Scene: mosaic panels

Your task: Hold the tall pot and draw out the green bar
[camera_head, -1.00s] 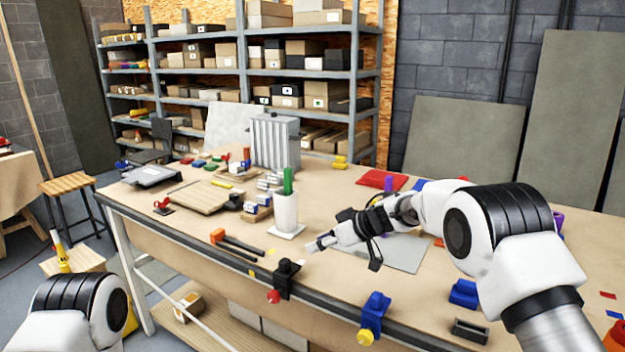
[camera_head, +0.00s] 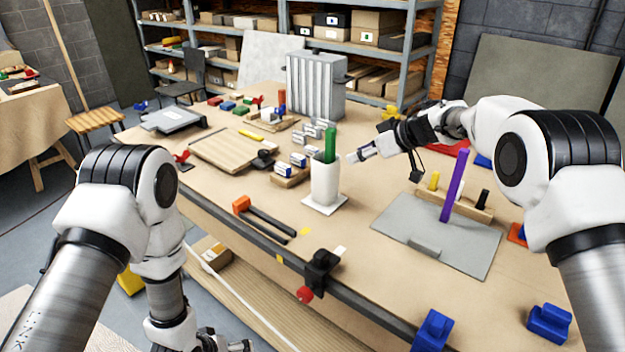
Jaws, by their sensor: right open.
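The tall white pot (camera_head: 325,186) stands upright on a thin white square base (camera_head: 322,205) on the workbench. The green bar (camera_head: 330,145) stands in it, its upper part rising above the rim and its lower part hidden inside. My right gripper (camera_head: 354,157) is open and empty, just right of the pot near rim height, with its fingers pointing left toward it. A small gap shows between them. My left gripper (camera_head: 236,346) is low at the bottom edge, in front of and below the bench, partly cut off; its jaw state is unclear.
Right of the pot is a grey board (camera_head: 440,236) with an upright purple bar (camera_head: 455,186). Small blue-and-white blocks (camera_head: 284,170) sit close left of the pot.

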